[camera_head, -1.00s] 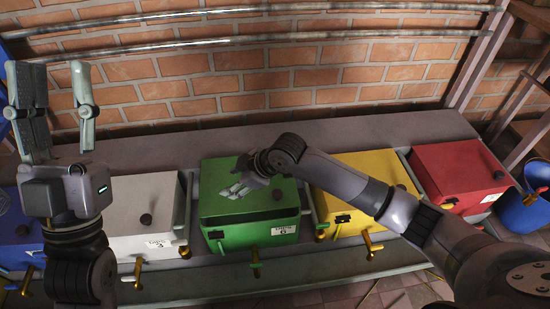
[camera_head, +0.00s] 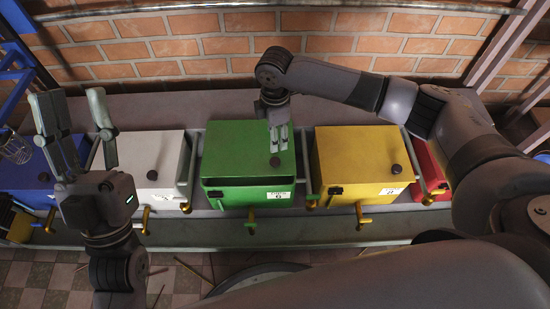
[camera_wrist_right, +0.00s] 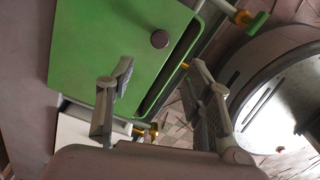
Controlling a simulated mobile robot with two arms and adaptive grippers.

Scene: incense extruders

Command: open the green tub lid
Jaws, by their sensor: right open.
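The green tub (camera_head: 250,197) stands mid-row in the head view. Its flat green lid (camera_head: 235,150) lies over the top, with a dark round knob (camera_head: 275,161) near the front edge. In the wrist view the knob (camera_wrist_right: 159,39) shows on the lid (camera_wrist_right: 110,40), and a dark strip runs along the lid's edge. My right gripper (camera_head: 279,138) is above the lid, just behind the knob in the picture, pointing toward the front. Its fingers (camera_wrist_right: 160,75) are apart with nothing between them. My left gripper (camera_head: 70,98) is open and empty, raised at the left.
A white tub (camera_head: 150,150) and a blue tub (camera_head: 30,175) stand to the left. A yellow tub (camera_head: 355,150) and a red tub (camera_head: 428,165) stand to the right. Brass taps stick out at the front. A brick wall (camera_head: 230,55) and metal pipes are behind.

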